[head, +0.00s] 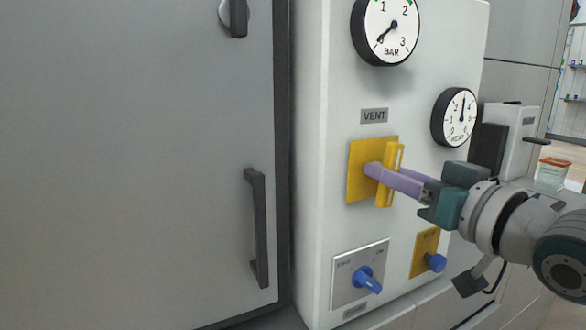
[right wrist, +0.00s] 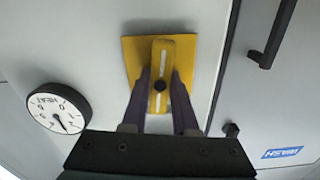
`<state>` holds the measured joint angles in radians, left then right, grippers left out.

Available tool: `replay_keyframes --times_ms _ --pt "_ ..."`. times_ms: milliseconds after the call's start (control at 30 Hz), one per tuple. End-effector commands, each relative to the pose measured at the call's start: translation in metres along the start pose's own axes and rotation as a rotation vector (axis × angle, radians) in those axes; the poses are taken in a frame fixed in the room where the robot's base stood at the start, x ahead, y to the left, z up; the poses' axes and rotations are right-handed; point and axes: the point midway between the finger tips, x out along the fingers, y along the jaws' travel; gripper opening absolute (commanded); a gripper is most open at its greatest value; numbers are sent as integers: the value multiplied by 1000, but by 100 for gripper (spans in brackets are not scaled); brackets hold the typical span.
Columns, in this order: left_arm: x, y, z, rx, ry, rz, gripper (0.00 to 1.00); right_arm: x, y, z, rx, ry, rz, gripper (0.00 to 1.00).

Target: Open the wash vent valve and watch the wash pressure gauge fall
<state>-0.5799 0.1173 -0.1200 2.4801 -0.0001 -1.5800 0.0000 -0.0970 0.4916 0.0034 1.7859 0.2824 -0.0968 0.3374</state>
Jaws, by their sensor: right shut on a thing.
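The yellow vent valve handle (head: 388,190) with a white stripe stands upright on a yellow plate (head: 358,180) below the VENT label (head: 374,116). My right gripper (head: 380,172) has its purple fingers closed on the handle. In the right wrist view the fingers (right wrist: 161,88) lie on both sides of the handle (right wrist: 160,50), over the yellow plate (right wrist: 132,55). The BAR gauge (head: 388,28) is above the label; its needle points to the lower left, below the 1. No wash label shows on it. My left gripper is not in view.
A HEAT gauge (head: 456,117) sits right of the valve, its needle pointing up; it also shows in the right wrist view (right wrist: 58,108). Below are a blue knob (head: 367,280) and another blue knob on a yellow plate (head: 435,263). A grey door with a dark handle (head: 257,228) stands left.

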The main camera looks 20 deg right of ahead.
Motion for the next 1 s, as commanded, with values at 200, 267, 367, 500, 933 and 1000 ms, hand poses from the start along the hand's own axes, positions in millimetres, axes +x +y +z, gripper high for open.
replay_keyframes --times_ms 200,267,367,500,933,1000 --pt "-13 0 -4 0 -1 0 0 0 0 -4 -73 -2 1 0" --pt "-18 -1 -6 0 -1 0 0 0 -1 -4 -120 -2 1 0" --pt "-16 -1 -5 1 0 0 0 0 -1 0 -147 0 0 0" --pt "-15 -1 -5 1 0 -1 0 0 -1 0 -147 1 -1 0" --pt "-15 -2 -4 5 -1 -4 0 0 0 0 -145 1 0 57" --pt "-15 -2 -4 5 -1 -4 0 0 0 0 -144 1 0 57"
